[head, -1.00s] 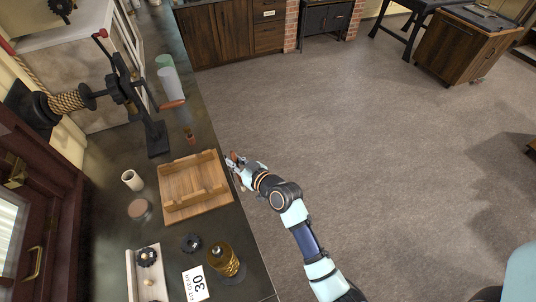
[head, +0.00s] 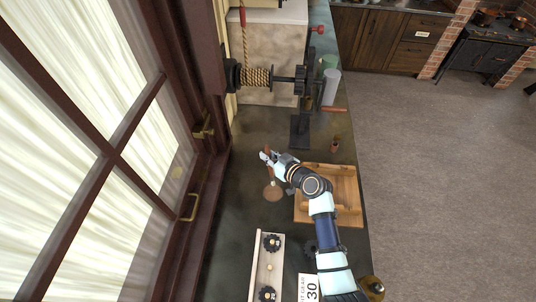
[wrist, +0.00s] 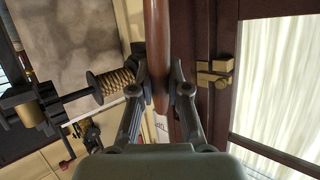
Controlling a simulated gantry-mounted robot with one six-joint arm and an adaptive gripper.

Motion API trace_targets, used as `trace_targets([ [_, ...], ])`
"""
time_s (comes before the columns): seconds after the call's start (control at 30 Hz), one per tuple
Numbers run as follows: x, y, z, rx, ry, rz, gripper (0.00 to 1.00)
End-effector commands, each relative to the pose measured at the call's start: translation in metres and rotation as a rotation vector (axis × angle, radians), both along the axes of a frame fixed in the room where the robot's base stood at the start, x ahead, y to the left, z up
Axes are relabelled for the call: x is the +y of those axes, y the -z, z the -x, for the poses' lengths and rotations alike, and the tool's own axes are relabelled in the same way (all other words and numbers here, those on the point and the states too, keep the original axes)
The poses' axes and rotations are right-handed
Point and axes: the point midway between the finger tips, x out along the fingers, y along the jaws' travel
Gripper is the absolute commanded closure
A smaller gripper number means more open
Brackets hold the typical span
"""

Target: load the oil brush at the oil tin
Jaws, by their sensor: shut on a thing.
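My gripper (head: 267,157) is shut on a brown wooden handle, which I take to be the oil brush (wrist: 157,45). The handle stands between the two fingers in the wrist view. The brush's far end cannot be made out. A round brown container (head: 273,192), perhaps the oil tin, stands on the bench just below my gripper in the head view. A thin brown line runs from the gripper towards it; I cannot tell whether they touch. The small pale cup seen earlier is not clearly visible now.
A wooden tray (head: 349,215) lies under my forearm. A black stand with a roped roller (head: 255,76) is at the back. A pale rack with black knobs (head: 266,270) and a "30" card (head: 309,288) lie nearer. The window (head: 85,140) borders the left side.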

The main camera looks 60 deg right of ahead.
Motion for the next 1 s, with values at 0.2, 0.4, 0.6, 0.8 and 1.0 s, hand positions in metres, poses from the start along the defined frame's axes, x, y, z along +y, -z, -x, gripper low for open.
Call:
trace_targets([
  [0.2,0.0,0.002,0.0,0.0,0.001,0.0,1.0],
  [0.4,0.0,0.016,0.0,0.0,0.0,-0.001,1.0],
  [0.6,0.0,0.041,0.0,0.001,0.001,0.0,1.0],
  [0.8,0.0,0.06,0.0,0.0,0.001,0.0,1.0],
  [1.0,0.0,0.061,0.0,0.001,0.001,0.001,1.0],
])
